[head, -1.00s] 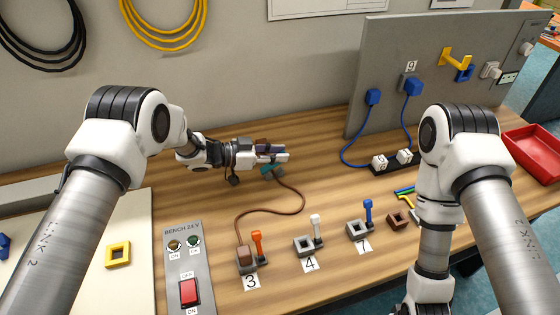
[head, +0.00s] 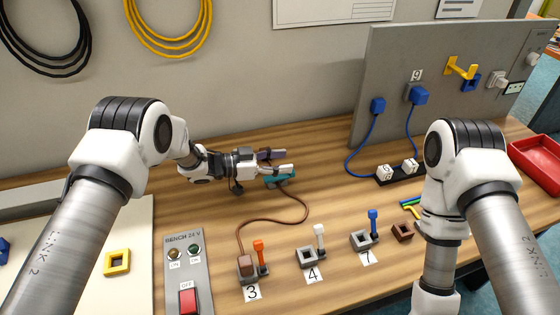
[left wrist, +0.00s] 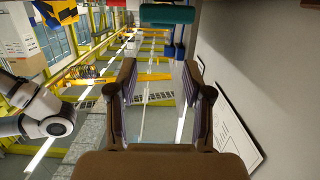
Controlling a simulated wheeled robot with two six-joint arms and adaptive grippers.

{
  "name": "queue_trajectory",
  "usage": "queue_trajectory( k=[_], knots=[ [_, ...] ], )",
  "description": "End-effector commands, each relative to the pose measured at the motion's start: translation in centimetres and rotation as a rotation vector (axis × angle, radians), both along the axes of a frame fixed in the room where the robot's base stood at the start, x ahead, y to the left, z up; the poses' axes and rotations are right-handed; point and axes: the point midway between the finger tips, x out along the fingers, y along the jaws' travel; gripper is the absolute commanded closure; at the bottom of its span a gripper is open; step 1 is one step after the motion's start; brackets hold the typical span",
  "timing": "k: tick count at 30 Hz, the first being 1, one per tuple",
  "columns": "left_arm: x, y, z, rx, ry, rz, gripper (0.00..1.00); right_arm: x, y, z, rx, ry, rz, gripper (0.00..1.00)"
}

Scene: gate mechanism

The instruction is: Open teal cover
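The teal cover (head: 282,181) is a small teal piece on the bench, partly hidden behind my left gripper. A brown cable runs from near it to the block by label 3. A teal piece (left wrist: 167,15) also shows at the top edge of the left wrist view, beyond the fingertips. My left gripper (head: 284,161) points right, just above and beside the teal cover. Its fingers are apart with nothing between them, as the left wrist view also shows (left wrist: 160,75). I cannot tell whether a finger touches the cover. My right gripper is out of view.
Small sockets with orange, white and blue levers (head: 319,238) stand along the front. A grey switch panel (head: 185,265) is at front left. A grey upright board (head: 440,70) with blue cables stands at back right. A red tray (head: 540,160) is far right. Bench behind the gripper is clear.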

Motion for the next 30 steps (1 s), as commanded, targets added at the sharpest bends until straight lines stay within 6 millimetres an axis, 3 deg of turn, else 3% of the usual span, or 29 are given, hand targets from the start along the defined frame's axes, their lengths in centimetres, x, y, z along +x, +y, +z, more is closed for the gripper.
queue_trajectory(
  k=[7, 18, 22, 30],
  knots=[
    [-0.4, 1.9, 0.3, 0.000, 0.000, 0.004, 0.50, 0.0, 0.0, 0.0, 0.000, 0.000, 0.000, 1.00],
    [-3.1, 10.0, 1.8, -0.001, 0.000, 0.003, 0.50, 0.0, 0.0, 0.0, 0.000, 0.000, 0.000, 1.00],
    [-3.5, 11.0, 2.0, 0.000, 0.000, 0.000, 0.50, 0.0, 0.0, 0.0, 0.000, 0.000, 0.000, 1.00],
    [-3.6, 11.1, 2.0, 0.001, 0.000, -0.001, 0.50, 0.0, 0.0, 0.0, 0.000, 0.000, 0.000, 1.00]
  ],
)
